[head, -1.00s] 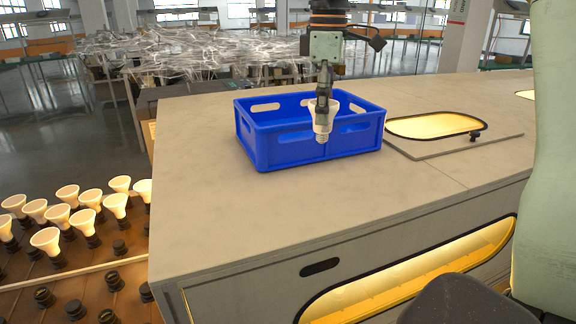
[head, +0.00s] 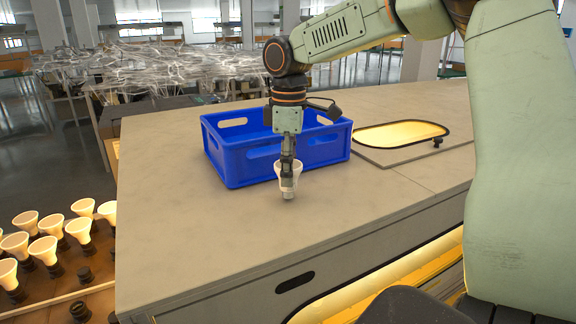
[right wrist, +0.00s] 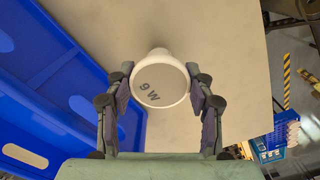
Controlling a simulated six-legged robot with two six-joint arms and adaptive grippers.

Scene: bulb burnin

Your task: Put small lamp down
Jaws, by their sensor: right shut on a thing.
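The small lamp (head: 288,184) is a white reflector bulb, held base down in front of the blue crate. In the right wrist view its round face with "9 W" (right wrist: 160,86) points at the camera. My right gripper (head: 288,165) is shut on the lamp, with a finger on each side of it; its fingers also show in the right wrist view (right wrist: 160,100). The lamp's base is close to the tabletop; I cannot tell whether it touches. My left gripper is not in view.
The blue crate (head: 238,168) stands on the grey tabletop (head: 190,235) just behind the lamp. A lit hatch window (head: 400,134) lies to the right. Several glowing lamps stand in sockets on a lower board (head: 60,300) at left. The tabletop front and left of the lamp is clear.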

